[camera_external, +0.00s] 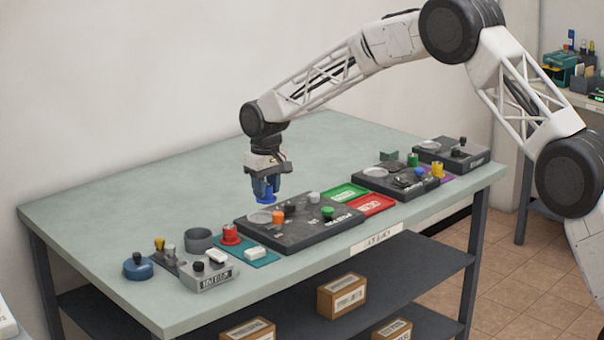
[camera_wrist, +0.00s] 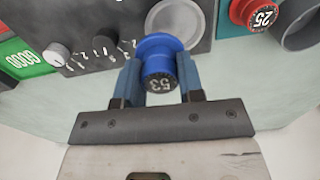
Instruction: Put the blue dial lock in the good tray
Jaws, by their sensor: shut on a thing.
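The blue dial lock (camera_wrist: 160,58), marked 53, is between the two blue fingers of my gripper (camera_wrist: 160,80) in the wrist view. My gripper is shut on it. In the outside view my gripper (camera_external: 266,187) is above the back left edge of the dark panel, and the lock's blue flange (camera_external: 263,200) shows at its fingertips. The good tray, a flat green tray (camera_external: 345,192), lies beyond the panel to the right of my gripper. Its green corner, with upside-down white lettering, also shows at the left of the wrist view (camera_wrist: 18,58).
The dark panel (camera_external: 300,238) carries a grey dish, an orange knob, a green knob and other knobs. A red tray (camera_external: 374,205) adjoins the green one. A red dial (camera_external: 230,235) and grey cup (camera_external: 199,239) stand to the left. The table's back half is clear.

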